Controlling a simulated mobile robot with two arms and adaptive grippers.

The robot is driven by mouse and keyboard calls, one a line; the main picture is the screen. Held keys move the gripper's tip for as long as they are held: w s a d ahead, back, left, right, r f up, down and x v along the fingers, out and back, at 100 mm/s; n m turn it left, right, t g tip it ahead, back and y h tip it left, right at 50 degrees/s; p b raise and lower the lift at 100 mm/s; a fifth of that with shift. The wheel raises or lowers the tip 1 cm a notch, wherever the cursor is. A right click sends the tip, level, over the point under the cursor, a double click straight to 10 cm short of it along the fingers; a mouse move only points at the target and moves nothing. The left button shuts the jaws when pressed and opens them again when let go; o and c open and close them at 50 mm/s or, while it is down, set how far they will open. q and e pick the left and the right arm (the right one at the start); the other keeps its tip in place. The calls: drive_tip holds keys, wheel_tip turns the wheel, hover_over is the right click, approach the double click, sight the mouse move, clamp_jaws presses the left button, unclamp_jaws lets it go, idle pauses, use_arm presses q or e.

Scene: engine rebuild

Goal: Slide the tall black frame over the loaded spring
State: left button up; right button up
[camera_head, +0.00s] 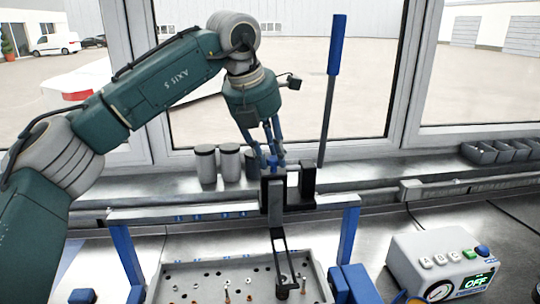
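My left gripper (272,158) hangs fingers-down at the middle of the picture, just above and behind the top of a black upright piece. Its fingertips are close together, but I cannot tell whether they grip anything. A tall black frame (278,238) with a long, narrow open lower part stands in front of it. The frame's lower end reaches a dark round base in the tray. I cannot make out the spring there. A black press-like block (307,183) is just right of the frame's top, and I cannot tell whether they touch. My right gripper is out of view.
A grey holed tray (190,270) with small brass parts lies in front. A tall lever with a blue handle (336,45) rises right of the gripper. A control box (440,262) reading OFF is at front right, and bins (480,153) are behind.

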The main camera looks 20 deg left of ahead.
use_arm(q)
drive_tip(key=o, duration=0.3)
drive_tip(key=shift+a+r, duration=0.1)
drive_tip(key=shift+r, duration=0.1)
drive_tip(key=shift+o, duration=0.2)
drive_tip(key=shift+a, duration=0.15)
drive_tip(key=shift+a+f, duration=0.1)
drive_tip(key=v, duration=1.2)
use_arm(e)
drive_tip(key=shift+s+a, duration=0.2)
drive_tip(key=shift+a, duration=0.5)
use_arm(q)
drive_tip(key=shift+a, duration=0.1)
drive_tip(key=shift+s+f, duration=0.1)
